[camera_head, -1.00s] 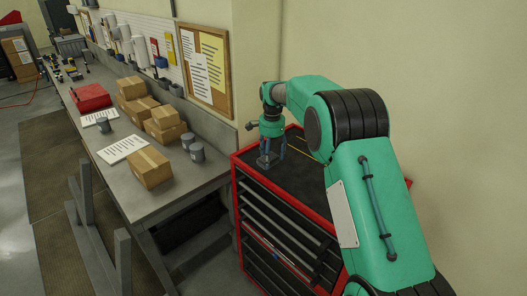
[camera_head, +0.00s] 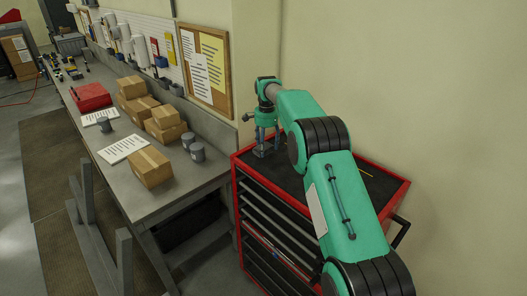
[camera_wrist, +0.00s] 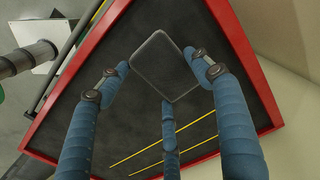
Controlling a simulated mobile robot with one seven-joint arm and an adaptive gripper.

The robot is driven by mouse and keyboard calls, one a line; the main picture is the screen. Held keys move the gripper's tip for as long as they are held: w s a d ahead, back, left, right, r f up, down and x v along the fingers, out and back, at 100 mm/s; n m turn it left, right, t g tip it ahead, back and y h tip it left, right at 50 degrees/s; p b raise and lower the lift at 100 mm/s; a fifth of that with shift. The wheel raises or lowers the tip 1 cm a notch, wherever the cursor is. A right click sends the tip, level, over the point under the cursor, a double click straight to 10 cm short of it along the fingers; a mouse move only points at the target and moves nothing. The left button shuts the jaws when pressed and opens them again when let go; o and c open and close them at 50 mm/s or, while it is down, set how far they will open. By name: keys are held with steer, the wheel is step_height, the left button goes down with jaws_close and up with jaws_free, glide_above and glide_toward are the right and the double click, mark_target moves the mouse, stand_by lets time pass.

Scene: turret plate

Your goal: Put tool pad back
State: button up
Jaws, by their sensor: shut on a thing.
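The tool pad (camera_wrist: 165,62) is a dark grey rounded square, seen in the wrist view between my blue fingers. My gripper (camera_wrist: 160,75) is shut on it, with fingertips at its left and right edges and a third finger at its lower corner. In the head view my gripper (camera_head: 264,146) points down over the far left corner of the red tool chest (camera_head: 385,205). The pad is too small and dark there to make out clearly. I cannot tell whether it touches the black chest top (camera_wrist: 125,120).
Yellow lines (camera_wrist: 190,138) mark the black top, which has free room. A workbench (camera_head: 190,185) with cardboard boxes (camera_head: 151,166) and grey cups (camera_head: 197,152) stands left. A cork board (camera_head: 205,65) hangs behind; a plain wall (camera_head: 400,80) rises behind the chest.

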steer(key=shift+w+a, duration=0.1)
steer(key=shift+w, duration=0.3)
steer(key=shift+w, duration=0.1)
steer(key=shift+w+f, duration=0.1)
steer(key=shift+w, duration=0.05)
steer(key=shift+f+p, duration=0.3)
steer(key=shift+f, duration=1.4)
steer(key=shift+f, duration=0.15)
steer(key=o, duration=1.2)
steer(key=shift+o, duration=0.2)
